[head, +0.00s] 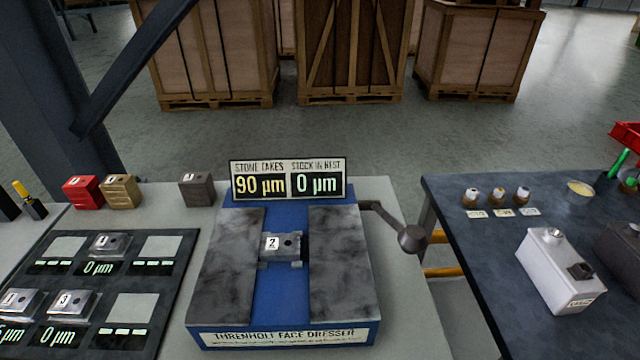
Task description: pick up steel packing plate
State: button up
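Several small steel blocks with a dark hole and a number label show, and I cannot tell which one the task's steel packing plate is. The block labelled 2 (283,246) sits in the middle channel of the blue face dresser (274,312), between two grey mottled slabs. Another steel block (110,244) sits in the top row of the dark board (190,262) at left, above a "0 µm" readout. Blocks labelled 1 (20,303) and 3 (72,304) sit in the lower row. My gripper is not in view.
The dresser's sign (288,179) reads 90 µm and 0 µm. A crank handle (408,236) juts right. Red (82,192), tan (121,191) and brown (196,189) blocks stand behind the board. A right-hand table (480,245) holds a white can (560,272). Pale board squares look empty.

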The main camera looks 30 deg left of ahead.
aim_at(282, 247)
jog(key=u, duration=1.7)
jog(key=k, duration=0.6)
jog(key=z, duration=0.15)
jog(key=i, duration=0.4)
jog(key=u, duration=0.1)
